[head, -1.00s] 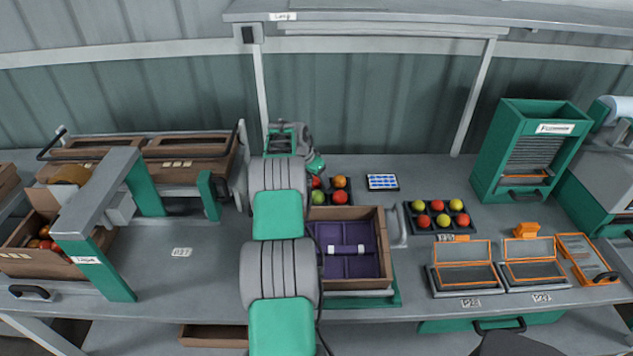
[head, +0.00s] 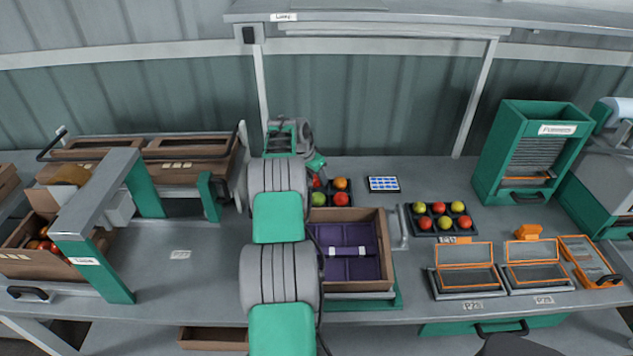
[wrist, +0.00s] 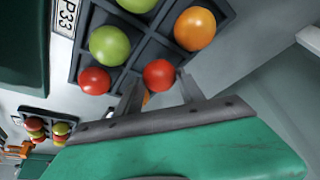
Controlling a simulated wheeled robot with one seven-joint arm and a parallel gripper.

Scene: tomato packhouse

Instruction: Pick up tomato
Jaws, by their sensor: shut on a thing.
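A red tomato (wrist: 159,74) lies between the fingertips of my gripper (wrist: 160,92) in the wrist view, and the gripper is shut on it. The tomato is at the edge of a dark tray (wrist: 140,58). In that tray are another red tomato (wrist: 95,81), green tomatoes (wrist: 110,45) and an orange tomato (wrist: 195,28). In the head view my gripper (head: 317,172) is at the tray's back left, by a red tomato (head: 316,182). My arm hides part of the tray there.
A brown box with a purple divided lining (head: 386,262) stands in front of the tray. A second tomato tray (head: 412,225) and a blue-screened device (head: 383,184) are to the right. A crate of tomatoes (head: 30,264) stands far left.

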